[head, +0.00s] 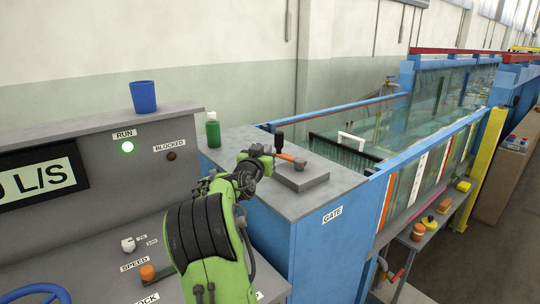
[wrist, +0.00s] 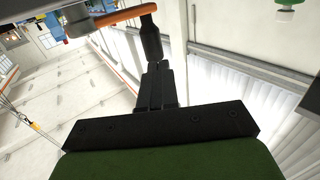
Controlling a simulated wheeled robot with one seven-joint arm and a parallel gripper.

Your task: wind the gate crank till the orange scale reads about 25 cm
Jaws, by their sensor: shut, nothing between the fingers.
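The gate crank has an orange arm (head: 287,157) and an upright black handle (head: 279,141). It sits on a grey block on top of the blue GATE cabinet (head: 330,235). My gripper (head: 268,153) is just left of the crank handle. In the wrist view the black fingers (wrist: 157,75) are shut together and empty. Their tips line up with the end of the black handle (wrist: 151,40), with the orange arm (wrist: 125,15) beyond. I cannot tell whether they touch. An orange scale strip (head: 387,200) stands on the flume's glass side; its reading is too small to make out.
A green bottle (head: 213,133) stands at the cabinet's back left. The glass flume (head: 440,100) runs off to the right. The cabinet top right of the block is clear.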

